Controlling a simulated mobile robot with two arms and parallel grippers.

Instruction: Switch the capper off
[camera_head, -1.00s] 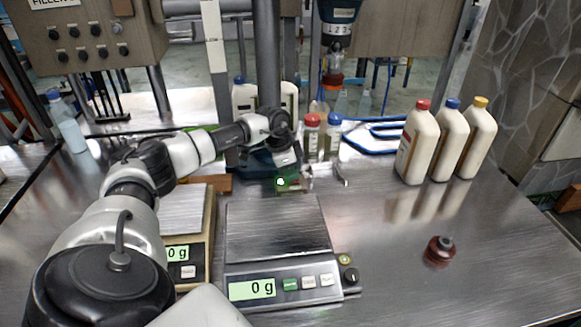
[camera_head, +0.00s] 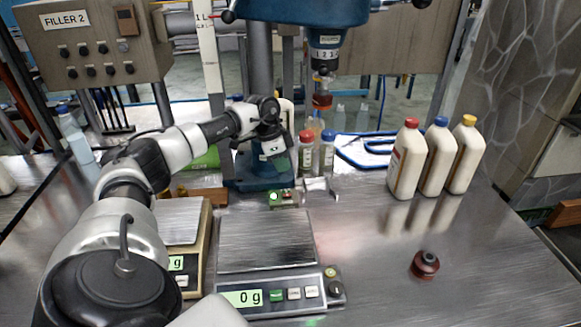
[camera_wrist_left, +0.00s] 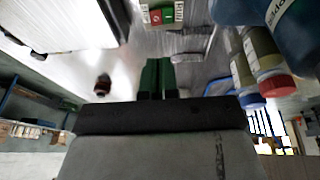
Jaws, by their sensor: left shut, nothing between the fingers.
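The capper is the blue machine with a steel column; its head (camera_head: 325,50) shows at the top of the head view and its blue base (camera_head: 245,180) stands on the table. A small switch box (camera_head: 284,198) with a glowing green button sits in front of the base. In the left wrist view the switch box (camera_wrist_left: 165,14) shows a red and a green button at the top edge. My left gripper (camera_wrist_left: 158,62) is shut and empty, its green fingers together below and apart from the box. In the head view its fingertips are hard to make out. My right gripper is out of view.
Two sample bottles, red-capped (camera_head: 306,155) and blue-capped (camera_head: 327,155), stand right of the base. Two scales, the nearer (camera_head: 265,245) reading 0 g, lie in front. Several white bottles (camera_head: 407,165) stand at right. A dark red cap (camera_head: 425,264) lies on clear table.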

